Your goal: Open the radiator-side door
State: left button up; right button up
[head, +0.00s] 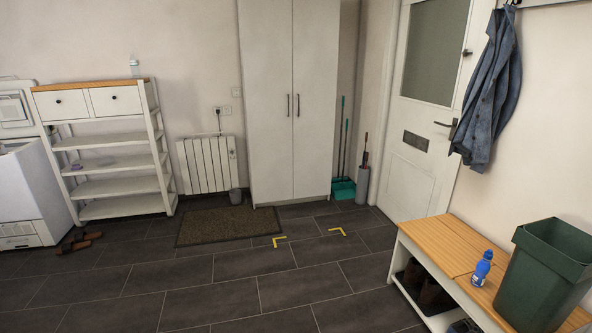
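A tall white two-door cabinet stands against the back wall, with a white radiator (207,164) to its left. Its left door (264,100), on the radiator side, looks shut and has a dark vertical handle (289,106) near the middle seam. Its right door (314,100) also looks shut, with a matching handle (298,106). A separate white room door (415,130) with a glass pane and a lever handle is at the right, away from the radiator; it looks shut. Neither of my grippers shows in the head view.
Yellow corner marks (279,241) are on the tiles. A white shelf unit (115,189) is left; a bench (445,249) with a green bin (540,285) is front right. The middle floor is clear.

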aim_at(266, 25)
jog(key=i+z, duration=0.2)
jog(key=i, duration=1.9)
